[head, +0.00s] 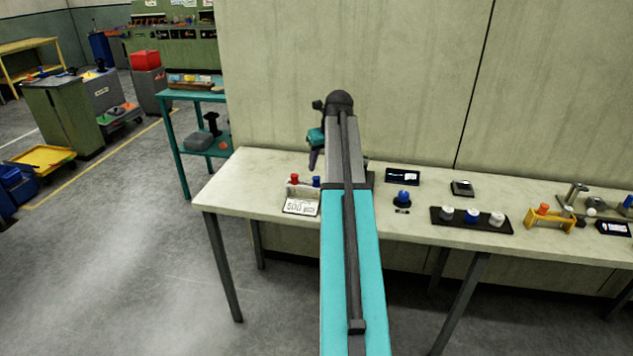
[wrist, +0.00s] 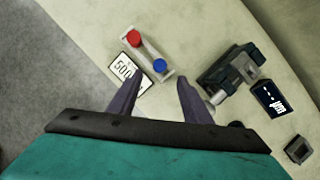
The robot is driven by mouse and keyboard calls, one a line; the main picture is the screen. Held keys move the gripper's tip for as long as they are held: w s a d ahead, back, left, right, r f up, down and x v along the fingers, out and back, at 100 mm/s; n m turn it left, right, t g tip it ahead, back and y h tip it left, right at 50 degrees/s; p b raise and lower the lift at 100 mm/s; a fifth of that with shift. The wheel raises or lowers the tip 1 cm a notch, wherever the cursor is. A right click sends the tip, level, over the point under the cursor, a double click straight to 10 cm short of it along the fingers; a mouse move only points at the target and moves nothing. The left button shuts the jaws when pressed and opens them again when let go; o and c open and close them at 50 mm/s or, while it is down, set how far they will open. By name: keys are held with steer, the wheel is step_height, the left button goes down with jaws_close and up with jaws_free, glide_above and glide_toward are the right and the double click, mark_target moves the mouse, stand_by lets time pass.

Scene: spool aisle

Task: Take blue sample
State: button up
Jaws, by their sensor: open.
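The blue sample (head: 316,182) stands with its round cap up in a small pale holder (head: 301,193), at the left end of the table. A red sample (head: 295,178) stands beside it in the same holder. In the wrist view the blue cap (wrist: 159,66) lies just beyond the gap between my fingertips, with the red cap (wrist: 134,37) farther up and left. My gripper (wrist: 158,82) is open and empty, its two dark fingers pointing toward the holder. In the head view my gripper (head: 314,160) hangs above the table, partly hidden by my arm.
A card marked "500" (head: 300,208) lies in front of the holder. A dark device (wrist: 228,76) stands right of it in the wrist view. Farther right are another blue piece (head: 403,196) and a black tray (head: 470,228) with several spools. The table's left edge is close.

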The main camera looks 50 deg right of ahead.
mark_target(317, 178)
steer(key=shift+x, duration=1.45)
steer(key=shift+w+f, duration=0.1)
steer(key=shift+p+x, duration=0.85)
steer(key=shift+x, duration=1.65)
steer(key=shift+w, duration=0.1)
steer(key=c, duration=1.1)
steer(key=shift+d, duration=0.1)
steer(key=shift+c, duration=0.2)
step_height(317, 178, up, 10)
steer(key=b, duration=0.1)
steer(key=shift+b, duration=0.4)
